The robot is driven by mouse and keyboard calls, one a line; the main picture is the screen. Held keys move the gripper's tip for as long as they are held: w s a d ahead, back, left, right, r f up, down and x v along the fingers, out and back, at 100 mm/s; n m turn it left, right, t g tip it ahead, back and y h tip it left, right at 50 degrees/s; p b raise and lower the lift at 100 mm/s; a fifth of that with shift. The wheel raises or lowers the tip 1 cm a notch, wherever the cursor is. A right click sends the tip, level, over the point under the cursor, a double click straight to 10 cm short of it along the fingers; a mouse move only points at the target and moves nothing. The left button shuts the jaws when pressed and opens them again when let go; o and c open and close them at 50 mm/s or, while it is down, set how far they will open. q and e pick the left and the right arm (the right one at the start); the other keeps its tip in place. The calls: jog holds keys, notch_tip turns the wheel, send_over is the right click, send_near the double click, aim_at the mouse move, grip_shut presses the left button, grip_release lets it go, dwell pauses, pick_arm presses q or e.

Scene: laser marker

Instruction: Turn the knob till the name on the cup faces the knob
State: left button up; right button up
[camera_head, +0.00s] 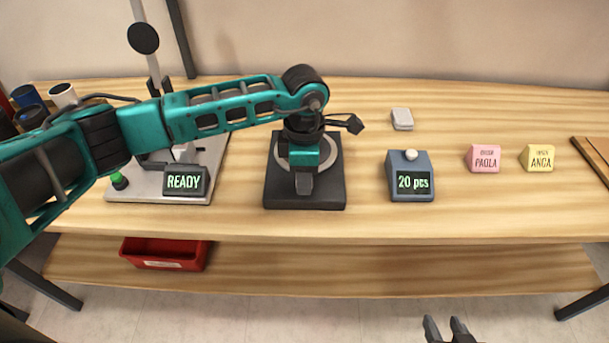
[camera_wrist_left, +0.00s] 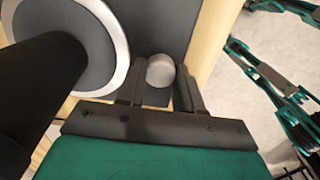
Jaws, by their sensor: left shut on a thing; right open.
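A dark turntable base (camera_head: 320,200) with a light-rimmed disc stands at the middle of the bench. In the left wrist view, a black cylinder that looks like the cup (camera_wrist_left: 40,85) stands on the disc (camera_wrist_left: 112,30); no name shows on its visible side. In the head view my left arm largely hides this spot. My left gripper (camera_head: 304,188) points down at the front of the base. It is shut on the round grey knob (camera_wrist_left: 160,71), with one finger on each side. My right gripper (camera_head: 452,328) is open and empty, in front of the bench at the bottom.
A marker stand with a READY display (camera_head: 184,181) is left of the base. A blue-grey counter reading 20 pcs (camera_head: 410,180) is to the right. Beyond it are a pink PAOLA block (camera_head: 484,158) and a yellow ANCA block (camera_head: 538,158). Several cups (camera_head: 62,95) stand far left.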

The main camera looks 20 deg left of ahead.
pick_arm(q)
jog(key=n, duration=0.5)
jog(key=shift+n, duration=0.3)
dwell(0.4)
jog(key=o, duration=1)
jog(key=shift+o, duration=0.2)
notch_tip(320, 180, up, 13)
jog(key=shift+d, duration=0.1)
